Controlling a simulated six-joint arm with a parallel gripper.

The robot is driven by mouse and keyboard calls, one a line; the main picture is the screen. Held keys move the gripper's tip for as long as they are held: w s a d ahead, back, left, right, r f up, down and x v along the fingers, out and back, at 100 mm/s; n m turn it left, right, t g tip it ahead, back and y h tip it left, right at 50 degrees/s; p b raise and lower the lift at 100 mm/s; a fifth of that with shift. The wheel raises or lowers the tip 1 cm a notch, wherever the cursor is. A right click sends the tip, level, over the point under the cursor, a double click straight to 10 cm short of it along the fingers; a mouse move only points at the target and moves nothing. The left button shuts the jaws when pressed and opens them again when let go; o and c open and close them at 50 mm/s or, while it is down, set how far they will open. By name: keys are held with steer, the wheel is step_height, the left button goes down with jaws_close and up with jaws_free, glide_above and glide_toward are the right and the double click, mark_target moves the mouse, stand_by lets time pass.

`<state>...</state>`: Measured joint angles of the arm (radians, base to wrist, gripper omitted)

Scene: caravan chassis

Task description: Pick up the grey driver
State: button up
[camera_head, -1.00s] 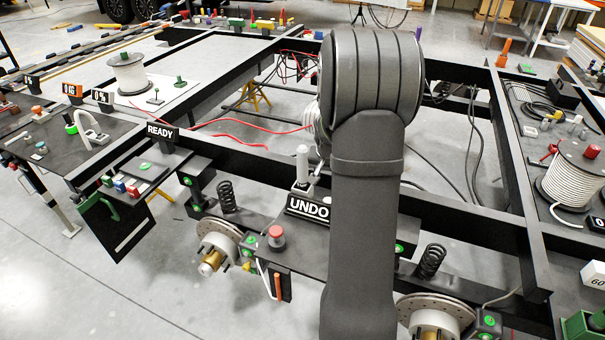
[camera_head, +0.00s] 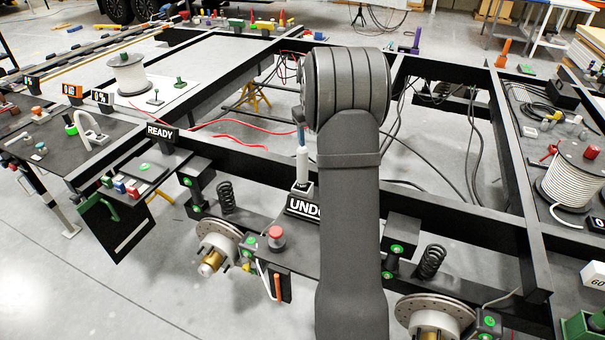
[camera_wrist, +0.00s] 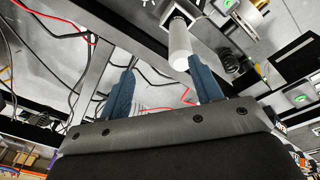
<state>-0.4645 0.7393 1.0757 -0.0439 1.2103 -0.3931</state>
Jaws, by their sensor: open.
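A pale grey upright cylinder, which looks like the grey driver (camera_head: 302,166), stands in a holder behind the UNDO sign (camera_head: 303,206) on the dark plate in the head view. In the wrist view the driver (camera_wrist: 180,46) points toward the camera, its rounded end near the right finger. In the head view my gripper (camera_head: 299,118) is mostly hidden by my arm; a finger shows just above the driver's top. Whether a finger touches the driver I cannot tell.
A red-topped button (camera_head: 276,236) stands on the plate left of my arm. Black frame beams (camera_head: 240,162) surround the area, with a red cable (camera_head: 235,139) at the left. A coil spring (camera_head: 227,197) and brake disc (camera_head: 218,240) sit left of the plate.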

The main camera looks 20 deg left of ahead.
mark_target(303, 160)
steer(key=a+r+n+g, duration=0.1)
steer(key=a+r+n, duration=0.2)
steer(key=r+n, duration=0.25)
steer(key=shift+m, duration=0.25)
steer(key=f, duration=1.6)
steer(key=shift+a+f, duration=0.2)
steer(key=shift+f, duration=0.2)
steer(key=c, duration=1.2)
steer(key=shift+w+r, duration=0.1)
jaws_close()
